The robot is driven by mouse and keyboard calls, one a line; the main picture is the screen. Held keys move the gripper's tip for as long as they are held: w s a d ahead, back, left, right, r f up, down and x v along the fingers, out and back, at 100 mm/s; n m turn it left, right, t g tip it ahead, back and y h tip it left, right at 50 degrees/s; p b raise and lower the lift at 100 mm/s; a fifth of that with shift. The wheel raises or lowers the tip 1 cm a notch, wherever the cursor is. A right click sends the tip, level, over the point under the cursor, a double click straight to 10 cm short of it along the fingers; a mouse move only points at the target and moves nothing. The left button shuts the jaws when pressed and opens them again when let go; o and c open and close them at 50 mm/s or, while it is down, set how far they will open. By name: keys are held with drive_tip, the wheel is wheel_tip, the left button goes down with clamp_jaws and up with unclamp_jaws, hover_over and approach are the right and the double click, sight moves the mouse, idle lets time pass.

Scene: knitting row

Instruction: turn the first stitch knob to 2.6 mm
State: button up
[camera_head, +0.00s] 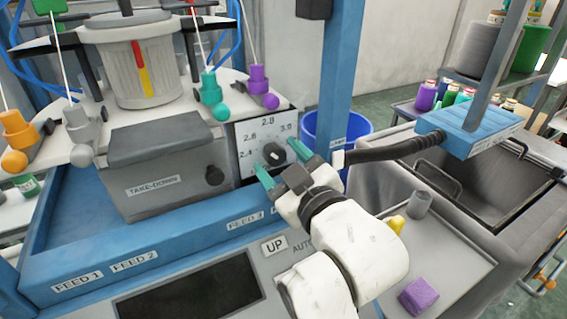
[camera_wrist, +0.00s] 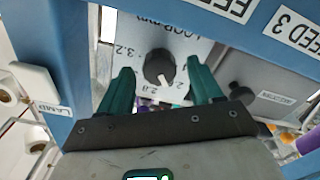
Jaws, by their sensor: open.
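The stitch knob (camera_head: 273,154) is a round black knob on a white dial plate (camera_head: 246,172) marked from 2.4 upward. In the wrist view the knob (camera_wrist: 158,64) shows a white pointer slanting toward the gap between the 2.8 label and a partly hidden label beside it. My gripper (camera_head: 279,158) is open, with its green fingers on either side of the knob. The wrist view shows a gap between the knob and each finger of my gripper (camera_wrist: 158,70). The fingers hide parts of the scale.
A grey TAKE-DOWN box (camera_head: 165,160) with its own small black knob stands left of the dial. A blue post (camera_head: 342,85) rises behind, by a blue bin (camera_head: 362,132). A blue lamp (camera_head: 470,132) on a black hose is at the right. A purple block (camera_head: 418,295) lies on the tray.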

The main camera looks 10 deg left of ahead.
drive_tip(key=b+v, duration=0.1)
drive_tip(key=v, duration=1)
drive_tip(key=shift+b, duration=0.4)
drive_tip(key=shift+f, duration=0.1)
